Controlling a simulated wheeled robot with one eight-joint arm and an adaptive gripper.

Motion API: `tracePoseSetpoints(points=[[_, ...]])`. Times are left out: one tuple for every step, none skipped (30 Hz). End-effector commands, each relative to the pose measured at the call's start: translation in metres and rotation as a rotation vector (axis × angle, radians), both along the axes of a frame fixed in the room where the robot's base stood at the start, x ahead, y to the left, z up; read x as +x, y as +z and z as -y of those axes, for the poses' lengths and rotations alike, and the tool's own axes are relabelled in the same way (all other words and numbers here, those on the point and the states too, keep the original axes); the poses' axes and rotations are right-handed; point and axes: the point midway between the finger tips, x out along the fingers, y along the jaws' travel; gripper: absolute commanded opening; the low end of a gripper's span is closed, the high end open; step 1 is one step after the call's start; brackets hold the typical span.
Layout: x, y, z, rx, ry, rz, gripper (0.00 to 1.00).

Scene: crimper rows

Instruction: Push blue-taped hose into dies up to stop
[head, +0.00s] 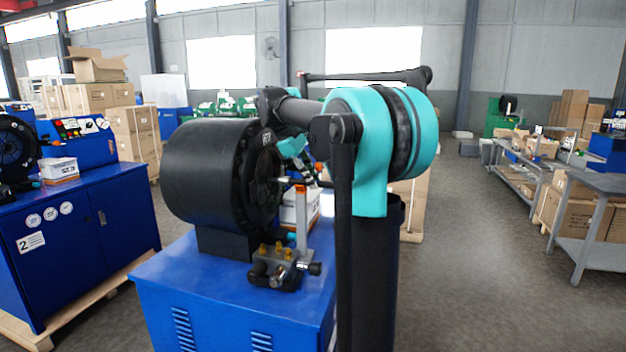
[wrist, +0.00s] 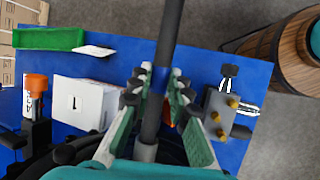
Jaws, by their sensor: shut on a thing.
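A black hose (wrist: 171,35) with a band of blue tape (wrist: 158,78) runs down the middle of the wrist view. My gripper (wrist: 159,92) is shut on the hose, its green-padded fingers on either side near the tape. The hose's grey metal end (wrist: 147,151) points at the dark die opening at the picture's bottom; how deep it sits is hidden. In the head view the crimper's black drum (head: 205,175) faces right, with its ring of dies (head: 264,182). The hose's metal end (head: 288,180) shows at the die mouth. My arm hides most of my gripper there. The stop is not visible.
An orange-topped post (head: 300,212) stands under the hose. A block with brass fittings (head: 281,258) sits on the blue cabinet (head: 230,290). A white box marked 1 (wrist: 90,103), an orange-capped bottle (wrist: 36,88) and a green tray (wrist: 50,38) lie left in the wrist view.

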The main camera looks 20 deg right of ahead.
Motion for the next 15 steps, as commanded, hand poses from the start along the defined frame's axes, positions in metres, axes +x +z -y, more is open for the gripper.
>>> tracePoseSetpoints(points=[[0.0, 0.0002, 0.0001, 0.0, 0.0, 0.0, 0.0], [0.0, 0.0, 0.0002, 0.0, 0.0, 0.0, 0.0], [0.0, -0.0003, 0.0001, 0.0, 0.0, 0.0, 0.0], [0.0, -0.0005, 0.0001, 0.0, 0.0, 0.0, 0.0], [0.0, -0.0008, 0.0001, 0.0, 0.0, 0.0, 0.0], [0.0, -0.0014, 0.0002, 0.0, 0.0, 0.0, 0.0], [0.0, -0.0019, 0.0001, 0.0, 0.0, 0.0, 0.0], [0.0, -0.0024, 0.0002, 0.0, 0.0, 0.0, 0.0], [0.0, -0.0031, 0.0002, 0.0, 0.0, 0.0, 0.0], [0.0, -0.0036, 0.0001, 0.0, 0.0, 0.0, 0.0], [0.0, -0.0041, 0.0002, 0.0, 0.0, 0.0, 0.0], [0.0, -0.0048, 0.0002, 0.0, 0.0, 0.0, 0.0], [0.0, -0.0053, 0.0002, 0.0, 0.0, 0.0, 0.0], [0.0, -0.0058, 0.0002, 0.0, 0.0, 0.0, 0.0], [0.0, -0.0065, 0.0002, 0.0, 0.0, 0.0, 0.0]])
